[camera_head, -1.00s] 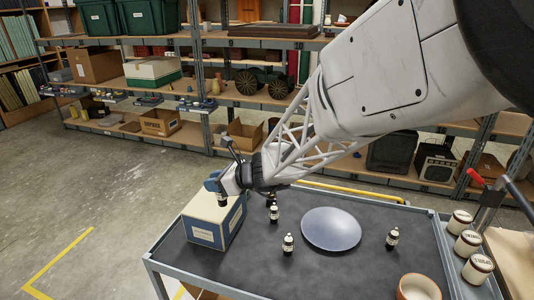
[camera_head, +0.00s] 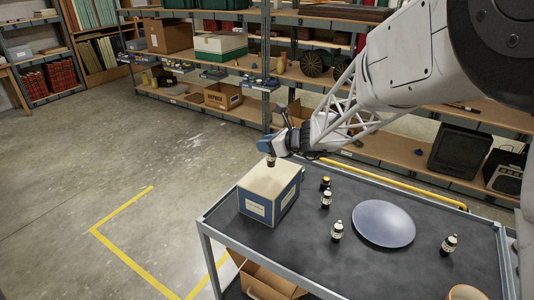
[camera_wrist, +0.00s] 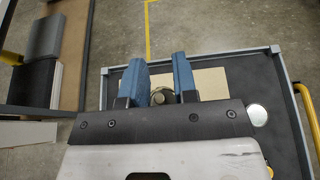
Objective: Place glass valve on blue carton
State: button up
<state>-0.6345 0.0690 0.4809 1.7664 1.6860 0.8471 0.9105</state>
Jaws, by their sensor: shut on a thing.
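The blue carton (camera_head: 256,208) has blue sides, pale labels and a cream top, and stands at the left end of the dark trolley top. My gripper (camera_head: 270,155) is over the back part of the carton's top, pointing down. It is shut on a small dark piece, the glass valve (camera_head: 271,162). In the wrist view, the valve's round end (camera_wrist: 161,95) shows between my two blue fingers, with the carton's cream top (camera_wrist: 210,83) behind. I cannot tell whether the valve touches the carton top or hangs just above it.
Several small dark bottles with pale labels, such as this one (camera_head: 337,231), stand right of the carton. A round grey-blue plate (camera_head: 384,223) lies among them. A raised metal rim (camera_head: 222,250) edges the trolley. Shelves stand behind; the floor at left is clear.

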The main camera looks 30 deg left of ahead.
jog(key=shift+f, duration=1.8)
jog(key=o, duration=0.9)
jog(key=shift+f, duration=0.1)
jog(key=shift+v, duration=0.75)
jog(key=v, duration=1)
jog(key=shift+d+r, duration=0.2)
jog(key=shift+d, duration=0.1)
